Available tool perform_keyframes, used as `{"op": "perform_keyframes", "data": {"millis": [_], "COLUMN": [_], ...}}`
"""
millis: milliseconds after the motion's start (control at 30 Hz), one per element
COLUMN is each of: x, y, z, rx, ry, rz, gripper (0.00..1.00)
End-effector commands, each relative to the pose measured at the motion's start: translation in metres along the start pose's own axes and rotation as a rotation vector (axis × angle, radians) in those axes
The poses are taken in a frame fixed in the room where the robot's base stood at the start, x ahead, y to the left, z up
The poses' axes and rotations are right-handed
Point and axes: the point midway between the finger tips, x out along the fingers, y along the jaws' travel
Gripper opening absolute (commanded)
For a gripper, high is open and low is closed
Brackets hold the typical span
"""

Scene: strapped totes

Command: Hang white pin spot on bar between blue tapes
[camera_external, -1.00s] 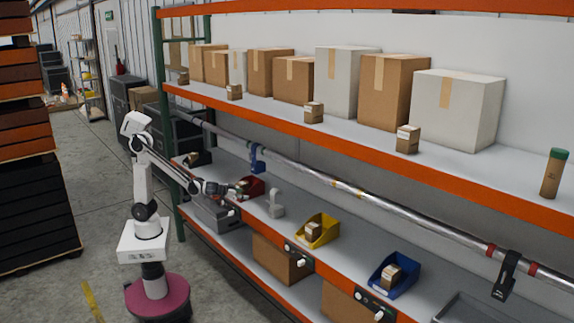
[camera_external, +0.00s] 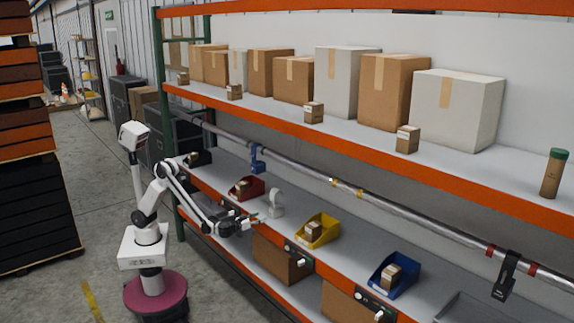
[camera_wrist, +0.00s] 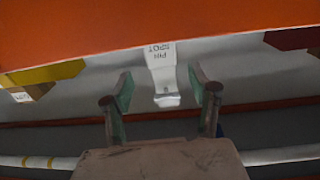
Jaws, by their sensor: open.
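The white pin spot (camera_external: 276,203) stands on the lower shelf, between the red and yellow bins. In the wrist view the pin spot (camera_wrist: 161,62), with upside-down lettering, shows ahead and between my fingers. My gripper (camera_external: 254,219) is open and empty, close to the pin spot on its front side; the fingers (camera_wrist: 162,98) are apart with the pin spot not clasped. The silver bar (camera_external: 300,168) runs along the rack behind. A blue fixture (camera_external: 258,158) hangs on its left part; blue tapes are too small to make out there.
Yellow tapes (camera_external: 346,187) mark the bar's middle, and red tapes flank a black clamp (camera_external: 505,275) at right. A red bin (camera_external: 246,188), yellow bin (camera_external: 317,231) and blue bin (camera_external: 394,274) hold small boxes. The orange shelf edge (camera_external: 290,236) lies under my gripper.

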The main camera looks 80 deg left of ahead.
Motion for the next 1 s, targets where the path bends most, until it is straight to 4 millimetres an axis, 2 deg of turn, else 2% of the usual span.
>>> {"op": "perform_keyframes", "data": {"millis": [700,1000], "x": [0.092,0.115], "y": [-0.001,-0.001], "z": [0.001,0.0], "rx": [0.001,0.001], "ry": [-0.001,-0.001], "rz": [-0.001,0.0], "gripper": [0.56,0.56]}}
